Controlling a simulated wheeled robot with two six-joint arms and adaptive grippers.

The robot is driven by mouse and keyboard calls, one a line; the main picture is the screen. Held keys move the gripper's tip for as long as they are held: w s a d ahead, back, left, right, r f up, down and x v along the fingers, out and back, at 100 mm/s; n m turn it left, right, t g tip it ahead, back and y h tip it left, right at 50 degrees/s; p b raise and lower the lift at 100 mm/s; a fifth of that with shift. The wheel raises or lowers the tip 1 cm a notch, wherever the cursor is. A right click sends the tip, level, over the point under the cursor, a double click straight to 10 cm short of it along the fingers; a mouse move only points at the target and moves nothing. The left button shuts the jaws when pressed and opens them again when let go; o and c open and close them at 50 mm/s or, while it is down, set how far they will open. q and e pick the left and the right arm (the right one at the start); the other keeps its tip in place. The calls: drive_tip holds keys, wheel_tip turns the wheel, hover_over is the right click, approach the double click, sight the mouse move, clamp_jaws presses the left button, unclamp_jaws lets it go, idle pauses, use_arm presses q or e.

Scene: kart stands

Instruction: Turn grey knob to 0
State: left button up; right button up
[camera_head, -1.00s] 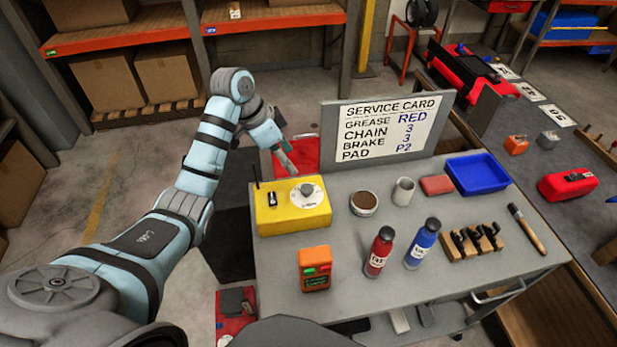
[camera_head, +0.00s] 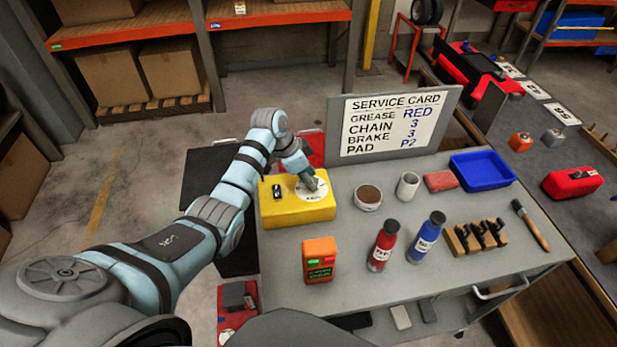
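The yellow box (camera_head: 290,211) stands on the grey cart top at its left end. It has a white round dial (camera_head: 318,193) on its top right and a small black switch (camera_head: 277,191) on its top left. My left gripper (camera_head: 312,186) points down over the dial, with its fingertips at the grey knob. The gripper covers the knob, so its pointer and setting are hidden. I cannot tell whether the fingers are closed on it. My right gripper is not in view.
A service card board (camera_head: 393,124) stands behind the box. A brown-filled tin (camera_head: 367,197), a grey cup (camera_head: 407,186), red bottle (camera_head: 383,245), blue bottle (camera_head: 426,237) and orange device (camera_head: 320,260) stand nearby. A blue tray (camera_head: 482,171) is at the back right.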

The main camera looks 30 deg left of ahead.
use_arm(q)
drive_tip(key=c, duration=0.4)
drive_tip(key=shift+s+d+n+p, duration=0.1)
drive_tip(key=shift+d+n+p, duration=0.05)
drive_tip(key=shift+n+p, duration=0.65)
drive_tip(key=shift+n+t+y+p, duration=0.4)
drive_tip(key=shift+n+y, duration=0.2)
drive_tip(key=shift+n, duration=0.6)
drive_tip(key=n+y, duration=0.1)
drive_tip(key=n, duration=0.3)
drive_tip(key=n+y, duration=0.1)
drive_tip(key=n, duration=0.1)
drive_tip(key=shift+d+n+y, duration=0.3)
drive_tip(key=shift+d, duration=0.05)
drive_tip(key=n+y, duration=0.1)
drive_tip(key=n, duration=0.4)
drive_tip(key=shift+d+y, duration=0.1)
drive_tip(key=shift+y, duration=0.3)
drive_tip(key=shift+g, duration=0.3)
drive_tip(key=shift+w, duration=0.2)
